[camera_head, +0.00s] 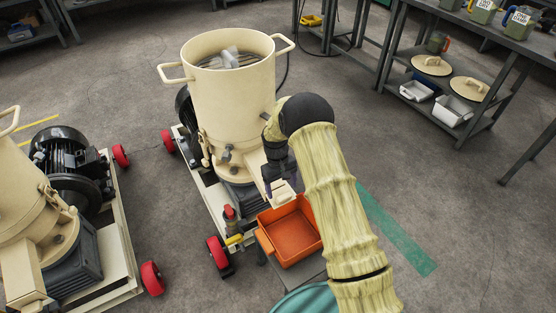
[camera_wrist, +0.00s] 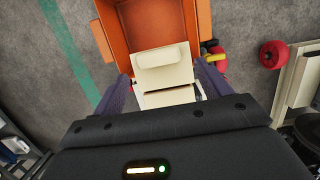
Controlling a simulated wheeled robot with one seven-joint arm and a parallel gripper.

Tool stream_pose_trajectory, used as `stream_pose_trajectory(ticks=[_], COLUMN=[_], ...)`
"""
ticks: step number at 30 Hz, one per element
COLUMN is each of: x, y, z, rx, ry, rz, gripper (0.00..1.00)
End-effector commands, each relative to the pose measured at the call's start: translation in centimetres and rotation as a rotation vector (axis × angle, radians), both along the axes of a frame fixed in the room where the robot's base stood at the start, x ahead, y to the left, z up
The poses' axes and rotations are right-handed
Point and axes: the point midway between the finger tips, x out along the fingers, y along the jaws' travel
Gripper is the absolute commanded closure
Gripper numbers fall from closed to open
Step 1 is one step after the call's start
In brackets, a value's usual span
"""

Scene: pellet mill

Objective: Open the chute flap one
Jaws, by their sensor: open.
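The cream chute flap (camera_head: 282,194) is at the end of the short chute low on the middle pellet mill (camera_head: 232,100). In the wrist view the cream flap (camera_wrist: 165,76), with a raised lip along its far edge, lies between my fingers. My gripper (camera_head: 281,183) is at the chute mouth; in the wrist view my gripper (camera_wrist: 166,86) is open, with one purple finger on either side of the flap. I cannot tell whether either finger touches it. My arm hides part of the chute.
An orange bin (camera_head: 292,232) stands just below the chute, on a small stand. A red-capped part and yellow handle (camera_head: 235,239) are beside it. A second mill (camera_head: 40,225) stands at left. A grey shelf table (camera_head: 470,110) is at right. Open floor lies between.

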Motion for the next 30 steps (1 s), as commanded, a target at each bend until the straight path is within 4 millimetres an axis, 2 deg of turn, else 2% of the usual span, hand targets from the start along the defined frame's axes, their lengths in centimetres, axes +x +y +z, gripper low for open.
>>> stream_pose_trajectory(ticks=[3, 18, 24, 30], x=[0.5, 2.3, 2.6, 2.6], y=[0.3, 1.3, 1.5, 1.5], z=[2.5, 12.0, 13.8, 13.9], rx=[0.002, 0.001, 0.000, 0.000], ry=[-0.003, -0.003, -0.001, 0.000], rz=[0.000, 0.000, 0.000, 0.000], gripper=[0.24, 0.24, 0.24, 0.24])
